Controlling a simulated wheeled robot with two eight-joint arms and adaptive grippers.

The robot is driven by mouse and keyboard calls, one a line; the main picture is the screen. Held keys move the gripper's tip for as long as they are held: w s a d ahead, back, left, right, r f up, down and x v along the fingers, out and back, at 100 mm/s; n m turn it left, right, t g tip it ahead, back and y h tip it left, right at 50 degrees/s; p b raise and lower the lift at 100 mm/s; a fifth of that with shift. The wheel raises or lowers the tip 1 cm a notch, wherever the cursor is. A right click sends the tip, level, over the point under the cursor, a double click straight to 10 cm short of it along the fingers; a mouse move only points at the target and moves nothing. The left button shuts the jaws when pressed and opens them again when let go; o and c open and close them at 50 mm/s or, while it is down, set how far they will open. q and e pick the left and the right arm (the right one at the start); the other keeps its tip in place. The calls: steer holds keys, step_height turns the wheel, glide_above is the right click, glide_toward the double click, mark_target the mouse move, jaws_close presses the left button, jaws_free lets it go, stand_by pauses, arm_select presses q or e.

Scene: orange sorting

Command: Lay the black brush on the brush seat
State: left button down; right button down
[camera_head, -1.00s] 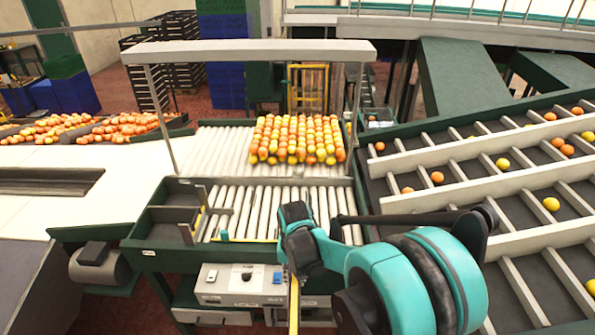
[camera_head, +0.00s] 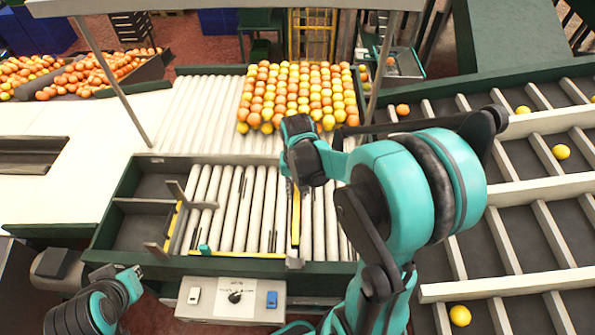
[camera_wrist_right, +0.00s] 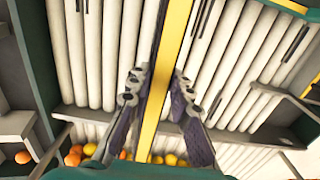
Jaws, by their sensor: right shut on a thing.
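My right gripper (camera_head: 298,185) is over the roller bed, shut on a long yellow bar (camera_head: 295,218). In the right wrist view the yellow bar (camera_wrist_right: 164,75) runs lengthwise between the two dark fingers (camera_wrist_right: 160,85). In the head view the bar's lower end is near the bed's front edge. I cannot make out a black brush head on it. No brush seat can be told for certain; a small teal piece (camera_head: 204,250) stands at the bed's front left. My left gripper (camera_head: 128,277) is low at the left, its fingers too unclear to judge.
Rows of oranges (camera_head: 298,95) lie on the rollers behind. A dark divided tray (camera_head: 140,228) borders the bed (camera_head: 230,205) on the left. A control box (camera_head: 232,299) hangs in front. Sorting lanes (camera_head: 545,215) with light dividers fill the right.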

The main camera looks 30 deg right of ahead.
steer(key=shift+w+d, duration=0.15)
steer(key=shift+w, duration=0.05)
steer(key=shift+s+f+b, duration=0.2)
steer(key=shift+f+b, duration=0.05)
steer(key=shift+b, duration=0.1)
steer(key=shift+f, duration=0.35)
steer(key=shift+w+f+b, duration=0.1)
steer(key=shift+f+b, duration=2.3)
steer(key=shift+f, duration=0.4)
steer(key=shift+f+b, duration=0.1)
steer(key=shift+b, duration=0.2)
steer(key=shift+f+b, duration=0.55)
